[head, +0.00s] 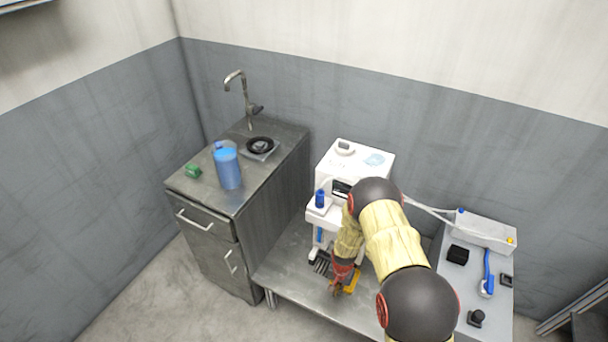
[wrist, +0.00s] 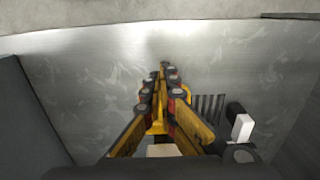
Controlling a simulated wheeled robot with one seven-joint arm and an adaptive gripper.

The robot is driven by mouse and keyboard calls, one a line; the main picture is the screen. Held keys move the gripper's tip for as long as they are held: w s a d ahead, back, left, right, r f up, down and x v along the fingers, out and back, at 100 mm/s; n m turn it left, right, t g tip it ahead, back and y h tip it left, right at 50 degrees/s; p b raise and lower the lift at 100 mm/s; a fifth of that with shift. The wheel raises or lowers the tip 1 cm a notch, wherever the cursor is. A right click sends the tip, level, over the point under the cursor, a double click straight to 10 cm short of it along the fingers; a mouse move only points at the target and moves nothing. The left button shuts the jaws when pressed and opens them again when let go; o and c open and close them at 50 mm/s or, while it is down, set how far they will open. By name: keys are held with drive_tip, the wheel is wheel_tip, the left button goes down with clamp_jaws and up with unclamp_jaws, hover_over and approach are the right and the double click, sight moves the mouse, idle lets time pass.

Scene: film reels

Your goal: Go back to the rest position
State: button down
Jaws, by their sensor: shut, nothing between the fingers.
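My gripper (head: 338,290) is low over the metal bench (head: 285,278), in front of the white machine (head: 362,158). In the wrist view my gripper (wrist: 162,72) has its yellow fingers drawn together at the tips, with nothing between them. The bare metal bench top (wrist: 90,80) lies beneath the fingertips. I cannot tell whether the tips touch it. My arm in yellow sleeves and dark joints hides part of the machine and the bench in the head view.
A steel cabinet with a sink (head: 258,148) stands left, carrying a blue container (head: 228,170) and a small green object (head: 193,171). A grey side table (head: 496,307) at right holds a white box (head: 487,232), a blue-handled item (head: 487,285) and small black objects. A dark slotted grate (wrist: 208,108) lies beside my gripper.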

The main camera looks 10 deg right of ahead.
drive_tip(key=s+n+g, duration=0.2)
drive_tip(key=s, duration=0.6)
drive_tip(key=s+a+r+n+t, duration=0.1)
drive_tip(key=s+r, duration=0.4)
drive_tip(key=r, duration=1.5)
drive_tip(key=s+a+r+n+t, duration=0.1)
drive_tip(key=s+r+t, duration=0.3)
drive_tip(key=r, duration=1.7)
drive_tip(key=s+a+r+n+t, duration=0.1)
drive_tip(key=s+r, duration=0.7)
drive_tip(key=r, duration=1.3)
drive_tip(key=shift+r+n+t, duration=0.15)
drive_tip(key=shift+n+t, duration=0.65)
drive_tip(key=shift+n, duration=0.3)
drive_tip(key=c, duration=2.6)
unclamp_jaws()
drive_tip(key=shift+a, duration=0.1)
